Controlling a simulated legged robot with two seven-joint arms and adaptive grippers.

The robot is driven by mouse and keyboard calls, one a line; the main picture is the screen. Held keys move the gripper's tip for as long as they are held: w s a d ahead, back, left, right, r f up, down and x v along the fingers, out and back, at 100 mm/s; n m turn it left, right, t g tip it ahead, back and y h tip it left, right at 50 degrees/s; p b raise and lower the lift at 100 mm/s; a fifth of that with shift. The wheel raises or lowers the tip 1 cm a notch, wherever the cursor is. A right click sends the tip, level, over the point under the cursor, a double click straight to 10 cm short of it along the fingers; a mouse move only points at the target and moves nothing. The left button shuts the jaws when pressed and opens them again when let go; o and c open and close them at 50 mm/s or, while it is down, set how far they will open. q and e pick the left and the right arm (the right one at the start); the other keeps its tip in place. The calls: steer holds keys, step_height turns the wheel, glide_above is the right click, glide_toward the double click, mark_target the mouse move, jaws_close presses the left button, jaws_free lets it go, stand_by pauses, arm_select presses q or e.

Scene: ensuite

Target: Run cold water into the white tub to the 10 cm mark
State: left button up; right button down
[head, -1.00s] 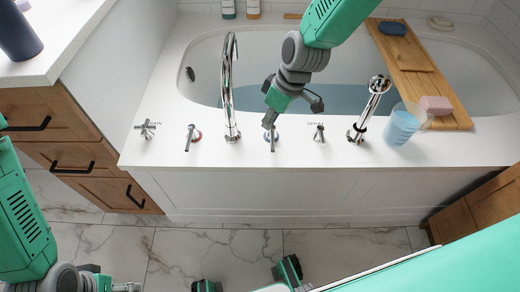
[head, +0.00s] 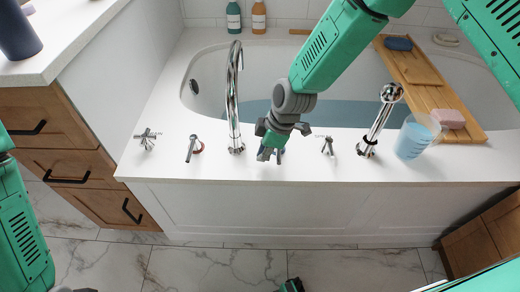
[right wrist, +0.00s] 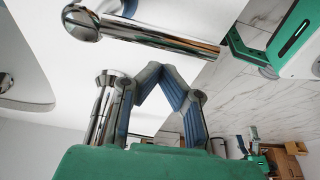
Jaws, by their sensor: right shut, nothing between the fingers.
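The white tub (head: 205,58) in the head view holds pale blue water (head: 345,108); no depth mark is readable. The chrome spout (head: 233,95) curves up from its front deck, and I make out no stream from it. A lever with a red ring (head: 195,148) stands left of the spout. My right gripper (head: 268,153) is shut and empty, right of the spout, over the blue-ringed lever, which it mostly hides. In the right wrist view its fingertips (right wrist: 163,72) meet beside chrome fittings (right wrist: 150,33); contact is unclear.
A cross handle (head: 147,138), another small lever (head: 327,146), a hand shower (head: 379,120) and a blue cup (head: 412,140) stand on the deck. A wooden tray (head: 415,75) with pink soap (head: 449,118) spans the tub. A wooden drawer cabinet (head: 70,155) is at left.

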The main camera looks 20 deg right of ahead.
mark_target(280, 155)
steer(key=shift+s+d+r, duration=0.15)
steer(key=shift+d, duration=0.4)
steer(key=shift+s+d+r, duration=0.15)
steer(key=shift+d, duration=0.65)
steer(key=shift+s+a+r, duration=0.1)
steer(key=shift+a, duration=0.05)
steer(key=shift+s+d+r+n+p, duration=0.15)
steer(key=shift+d+n+p, duration=0.2)
steer(key=shift+n+p, duration=0.4)
steer(key=shift+s+d+n+g, duration=0.15)
steer(key=shift+d+n+g, duration=0.4)
steer(key=shift+n, duration=0.5)
steer(key=shift+s+d+f+n, duration=0.1)
steer(key=shift+d+f+n, duration=0.15)
steer(key=shift+d+n, duration=0.05)
steer(key=shift+a, duration=0.25)
